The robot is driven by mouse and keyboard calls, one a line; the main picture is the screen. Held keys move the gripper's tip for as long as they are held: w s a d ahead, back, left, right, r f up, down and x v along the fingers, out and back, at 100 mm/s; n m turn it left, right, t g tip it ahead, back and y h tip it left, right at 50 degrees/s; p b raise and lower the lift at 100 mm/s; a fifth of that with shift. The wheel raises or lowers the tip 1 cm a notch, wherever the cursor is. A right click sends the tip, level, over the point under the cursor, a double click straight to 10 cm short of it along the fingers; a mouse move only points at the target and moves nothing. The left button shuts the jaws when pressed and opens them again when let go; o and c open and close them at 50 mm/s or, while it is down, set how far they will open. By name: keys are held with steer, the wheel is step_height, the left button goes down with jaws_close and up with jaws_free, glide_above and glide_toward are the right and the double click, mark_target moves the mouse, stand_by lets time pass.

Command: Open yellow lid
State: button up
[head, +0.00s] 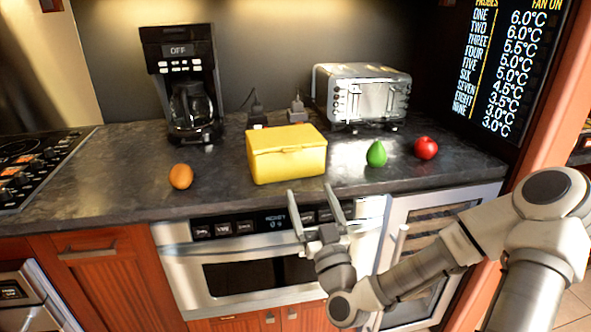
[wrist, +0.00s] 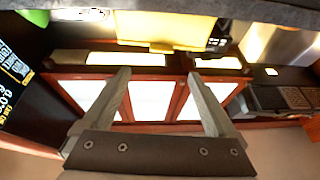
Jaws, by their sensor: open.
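A yellow box (head: 287,158) with a shut yellow lid (head: 285,138) sits on the dark counter in the head view. In the wrist view, part of the yellow box (wrist: 165,28) shows at the top, beyond the fingertips. My gripper (head: 311,190) is in front of the counter edge, just below and in front of the box in the head view. Its two fingers are spread apart with nothing between them, as the wrist view also shows (wrist: 157,74). The gripper appears apart from the box.
On the counter (head: 110,180), an orange fruit (head: 181,176) lies left of the box; a green pear (head: 376,154) and red apple (head: 426,148) lie right. A coffee maker (head: 184,80) and toaster (head: 362,95) stand behind. A microwave drawer (head: 240,272) is below the counter.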

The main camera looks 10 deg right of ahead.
mark_target(294, 152)
steer(key=shift+a+f+b, duration=0.1)
steer(key=shift+f+b, duration=0.15)
steer(key=shift+b, duration=0.2)
steer(key=x, duration=1.2)
steer(key=shift+s+r, duration=0.1)
steer(key=shift+r, duration=0.05)
jaws_close()
